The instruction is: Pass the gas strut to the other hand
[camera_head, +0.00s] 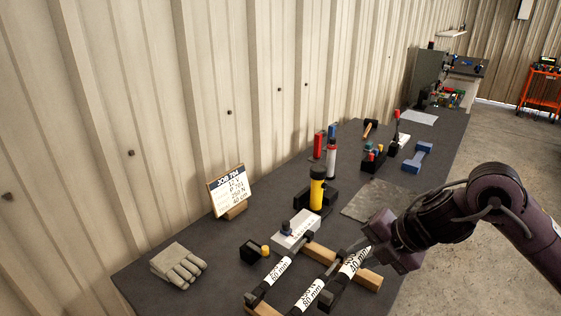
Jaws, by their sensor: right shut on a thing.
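My right gripper (368,241) reaches in from the right and is shut on the upper end of a black gas strut with a white label (352,262), which seems to read 40 mm. I cannot tell whether this strut is clear of the wooden rack (370,279) below it. Two more labelled struts lie across the rack: one marked 60 mm (274,271) on the left and one marked 80 mm (308,295) in the middle. The lower ends of the struts are near or past the bottom edge. My left gripper is not in view.
A job card (228,187) stands by the wall near grey gloves (178,264). A grey box (296,231), a small black block (253,250) and a yellow-and-black cylinder (317,190) stand behind the rack. A grey mat (375,201) is bare. Tools stand farther back.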

